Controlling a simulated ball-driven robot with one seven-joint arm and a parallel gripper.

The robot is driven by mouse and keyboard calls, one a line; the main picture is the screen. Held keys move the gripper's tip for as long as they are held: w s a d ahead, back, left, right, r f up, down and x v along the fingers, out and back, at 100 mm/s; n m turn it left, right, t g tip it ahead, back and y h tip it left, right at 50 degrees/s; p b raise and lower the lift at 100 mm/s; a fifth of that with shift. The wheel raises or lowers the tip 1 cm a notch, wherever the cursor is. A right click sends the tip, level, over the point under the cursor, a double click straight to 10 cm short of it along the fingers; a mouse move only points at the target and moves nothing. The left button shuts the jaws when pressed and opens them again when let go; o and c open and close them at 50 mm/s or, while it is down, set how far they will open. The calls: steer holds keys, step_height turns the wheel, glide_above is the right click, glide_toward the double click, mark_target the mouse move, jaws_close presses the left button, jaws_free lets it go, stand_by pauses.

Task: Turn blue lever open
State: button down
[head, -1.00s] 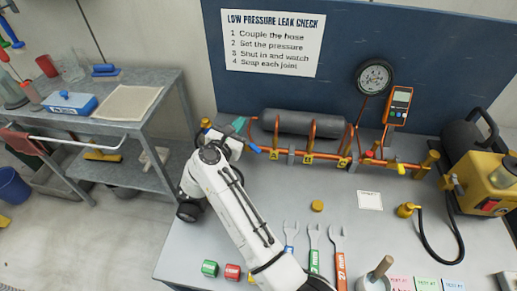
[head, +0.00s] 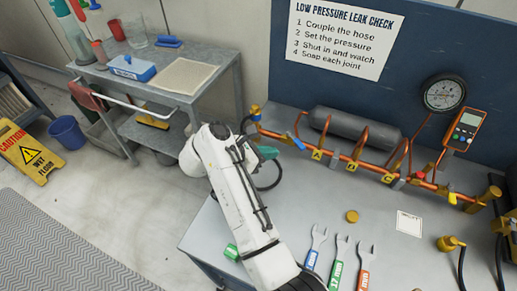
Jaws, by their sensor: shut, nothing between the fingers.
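The blue lever (head: 297,142) sits near the left end of the copper pipe (head: 375,168) on the bench. It slants down to the right in the picture, at an angle to the pipe line. My gripper (head: 268,153), with teal showing at its end, is just left of the lever and a little nearer me. A small gap shows between them. The gripper is shut and holds nothing I can see. My white arm hides part of it.
A dark hose (head: 277,181) loops down close to my gripper. A grey cylinder (head: 355,128) lies behind the pipe. Wrenches (head: 338,262) lie at the bench front. A grey cart (head: 205,100) stands to the left.

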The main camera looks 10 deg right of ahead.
mark_target(296, 141)
steer(key=d, duration=0.2)
steer(key=w+d+f+p, duration=0.1)
steer(key=d, duration=0.1)
steer(key=w+d, duration=0.1)
steer(key=d, duration=0.1)
steer(key=shift+d+f+p, duration=0.15)
steer(key=shift+f+p, duration=0.15)
steer(key=shift+p, duration=0.05)
steer(key=shift+d, duration=0.1)
steer(key=shift+w+f, duration=0.1)
